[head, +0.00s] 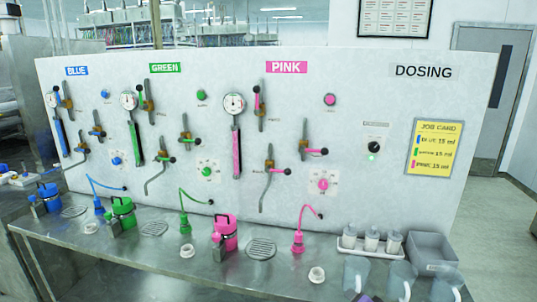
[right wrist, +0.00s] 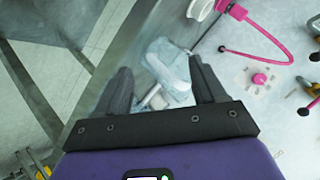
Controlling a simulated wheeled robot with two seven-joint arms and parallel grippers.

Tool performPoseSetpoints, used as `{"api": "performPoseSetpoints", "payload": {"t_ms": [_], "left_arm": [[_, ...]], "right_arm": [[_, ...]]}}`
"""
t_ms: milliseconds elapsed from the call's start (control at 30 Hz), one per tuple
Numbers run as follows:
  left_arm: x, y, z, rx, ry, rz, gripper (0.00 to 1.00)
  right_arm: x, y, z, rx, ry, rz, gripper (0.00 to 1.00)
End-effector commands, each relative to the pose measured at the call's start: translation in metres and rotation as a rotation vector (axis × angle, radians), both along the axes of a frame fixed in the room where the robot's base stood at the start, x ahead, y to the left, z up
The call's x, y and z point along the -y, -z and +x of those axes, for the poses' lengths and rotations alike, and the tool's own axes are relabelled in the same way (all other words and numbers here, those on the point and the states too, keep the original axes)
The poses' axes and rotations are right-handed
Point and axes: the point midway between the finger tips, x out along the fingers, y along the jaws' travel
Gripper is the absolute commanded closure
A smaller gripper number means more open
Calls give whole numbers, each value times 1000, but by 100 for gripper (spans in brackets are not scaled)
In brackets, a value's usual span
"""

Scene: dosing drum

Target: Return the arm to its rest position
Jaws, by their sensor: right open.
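My right gripper (right wrist: 163,72) is open, its two dark fingers wide apart in the right wrist view. A clear jug (right wrist: 172,62) shows beyond and between the fingers; nothing is visibly gripped. In the head view only a small purple piece of what looks like my right gripper shows at the bottom edge, by the clear jugs (head: 402,280). My left gripper is not in view. The dosing panel (head: 370,95) stands upright behind the bench, with blue, green and pink sections of valves and gauges.
The steel bench (head: 130,265) carries a blue canister (head: 48,193), green canister (head: 123,211) and pink canister (head: 225,233). A white tray (head: 345,246) of small bottles and a grey bin (head: 432,252) stand at the right. A yellow job card (head: 434,147) hangs on the panel.

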Motion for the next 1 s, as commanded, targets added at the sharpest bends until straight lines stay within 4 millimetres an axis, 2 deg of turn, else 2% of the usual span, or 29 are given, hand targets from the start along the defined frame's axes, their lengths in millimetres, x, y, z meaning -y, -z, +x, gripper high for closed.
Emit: {"api": "performPoseSetpoints", "payload": {"t_ms": [33, 100, 167, 200, 267, 300, 400, 500, 600, 700, 800, 1000], "left_arm": [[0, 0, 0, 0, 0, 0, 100], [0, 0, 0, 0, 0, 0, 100], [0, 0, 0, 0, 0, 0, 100], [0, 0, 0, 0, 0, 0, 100], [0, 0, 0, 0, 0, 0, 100], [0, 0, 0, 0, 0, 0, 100], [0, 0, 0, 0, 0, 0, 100], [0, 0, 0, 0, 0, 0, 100], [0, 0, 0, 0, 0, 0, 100], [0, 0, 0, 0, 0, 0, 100], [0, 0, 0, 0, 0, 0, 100], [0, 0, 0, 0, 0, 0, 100]], "right_arm": [[-19, 37, -14, -72, -48, -2, 30], [-41, 80, -37, -159, -115, -9, 30], [-60, 115, -60, -234, -177, -16, 30], [-73, 137, -78, -285, -220, -18, 30], [-91, 168, -107, -361, -285, -21, 30], [-104, 187, -128, -410, -332, -24, 30], [-130, 226, -185, -530, -446, -23, 30], [-150, 251, -239, -632, -549, -19, 30], [-162, 265, -280, -704, -628, -16, 30], [-169, 271, -305, -746, -675, -11, 30], [-171, 273, -314, -762, -693, -10, 30], [-171, 273, -314, -762, -693, -10, 30]]}}
